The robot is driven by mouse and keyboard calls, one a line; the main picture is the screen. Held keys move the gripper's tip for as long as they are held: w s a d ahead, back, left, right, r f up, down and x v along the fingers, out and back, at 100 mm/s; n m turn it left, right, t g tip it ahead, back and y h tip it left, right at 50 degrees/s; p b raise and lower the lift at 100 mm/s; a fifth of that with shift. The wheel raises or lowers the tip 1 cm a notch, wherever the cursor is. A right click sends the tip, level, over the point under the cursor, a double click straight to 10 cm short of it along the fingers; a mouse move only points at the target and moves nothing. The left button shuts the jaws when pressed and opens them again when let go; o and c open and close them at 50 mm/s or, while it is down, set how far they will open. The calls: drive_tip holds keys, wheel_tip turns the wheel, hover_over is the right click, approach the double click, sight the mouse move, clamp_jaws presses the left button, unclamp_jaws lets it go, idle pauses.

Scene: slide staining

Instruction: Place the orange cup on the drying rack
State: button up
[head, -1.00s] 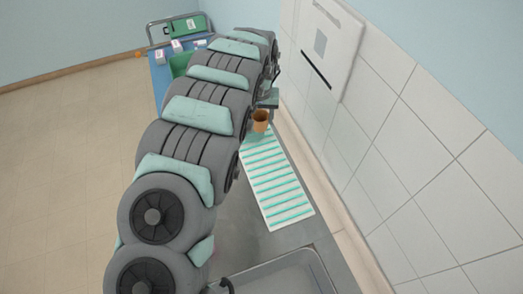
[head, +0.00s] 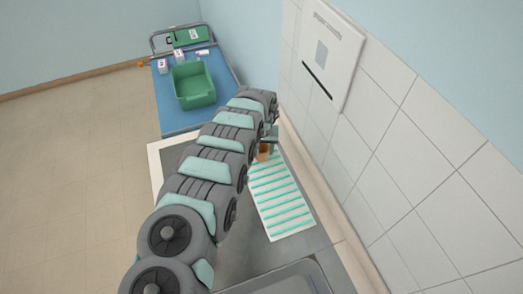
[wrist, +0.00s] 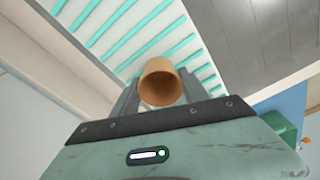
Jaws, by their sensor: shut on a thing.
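The orange cup (wrist: 161,84) is held between the two fingers of my gripper (wrist: 163,92) in the wrist view, its round mouth facing the camera. In the head view the cup (head: 264,152) shows at the far end of the drying rack, partly hidden by my arm; my gripper (head: 270,139) is mostly hidden there too. The drying rack (head: 281,202) is a white flat panel with green slats lying on the grey counter. The rack (wrist: 122,22) also fills the wrist view's upper middle behind the cup. I cannot tell whether the cup touches the rack.
A tiled wall (head: 400,150) rises right of the counter. A sink (head: 285,280) is at the near end. Past the counter, a blue-topped cart (head: 168,112) carries a green bin (head: 192,86) and small boxes (head: 163,66). The rack's near part is clear.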

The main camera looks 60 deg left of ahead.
drive_tip(key=shift+f, duration=0.55)
drive_tip(key=o, duration=1.3)
drive_tip(key=shift+r, duration=0.15)
drive_tip(key=shift+r, duration=0.5)
drive_tip(key=shift+s+d+r, duration=0.1)
drive_tip(key=shift+r, duration=0.55)
drive_tip(key=shift+s+d+r, duration=0.1)
drive_tip(key=shift+r, duration=0.5)
wheel_tip(320, 180, up, 8)
drive_tip(key=p, duration=0.1)
drive_tip(key=shift+s+d+r, duration=0.15)
drive_tip(key=shift+s+d, duration=0.05)
drive_tip(key=shift+d, duration=0.25)
